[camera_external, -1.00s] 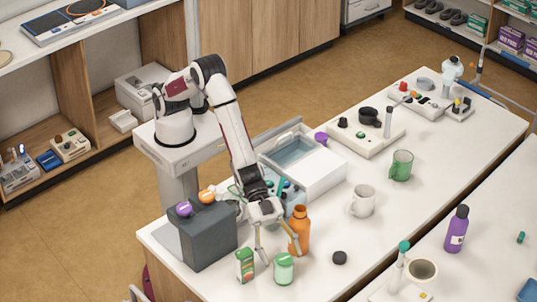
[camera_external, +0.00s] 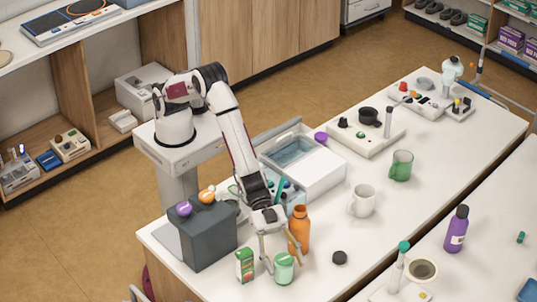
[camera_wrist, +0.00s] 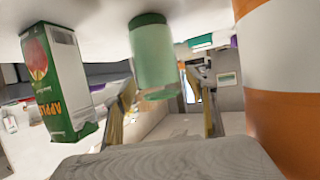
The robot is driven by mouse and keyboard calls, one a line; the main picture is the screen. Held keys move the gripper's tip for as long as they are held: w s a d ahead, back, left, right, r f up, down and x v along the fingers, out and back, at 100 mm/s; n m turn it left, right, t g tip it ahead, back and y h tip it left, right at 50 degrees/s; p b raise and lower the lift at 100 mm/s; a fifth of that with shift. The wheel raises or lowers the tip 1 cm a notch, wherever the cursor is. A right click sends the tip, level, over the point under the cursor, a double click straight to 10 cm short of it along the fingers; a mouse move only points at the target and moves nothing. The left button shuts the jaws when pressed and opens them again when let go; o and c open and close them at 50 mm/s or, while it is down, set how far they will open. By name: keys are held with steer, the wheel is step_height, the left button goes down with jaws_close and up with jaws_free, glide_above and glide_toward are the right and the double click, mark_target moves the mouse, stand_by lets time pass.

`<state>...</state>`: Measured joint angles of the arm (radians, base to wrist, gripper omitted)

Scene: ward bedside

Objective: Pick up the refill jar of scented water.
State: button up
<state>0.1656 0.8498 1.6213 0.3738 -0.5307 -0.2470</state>
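The pale green jar (camera_external: 284,270), which I take to be the refill jar of scented water, stands upright near the front edge of the white table. In the wrist view the jar (camera_wrist: 153,50) appears ahead, between my two fingers. My gripper (camera_external: 282,258) is open and low, right behind the jar. Its fingers (camera_wrist: 166,100) are spread wide with nothing held. I cannot tell whether either finger touches the jar.
An orange bottle (camera_external: 299,230) stands close beside my right finger and fills the right of the wrist view. A green-and-white apple carton (camera_external: 244,265) stands just left of the jar. A dark grey box (camera_external: 208,240) is farther left.

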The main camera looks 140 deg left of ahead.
steer(key=c, duration=1.1)
steer(key=shift+o, duration=0.2)
steer(key=shift+r, duration=0.1)
steer(key=shift+r, duration=5)
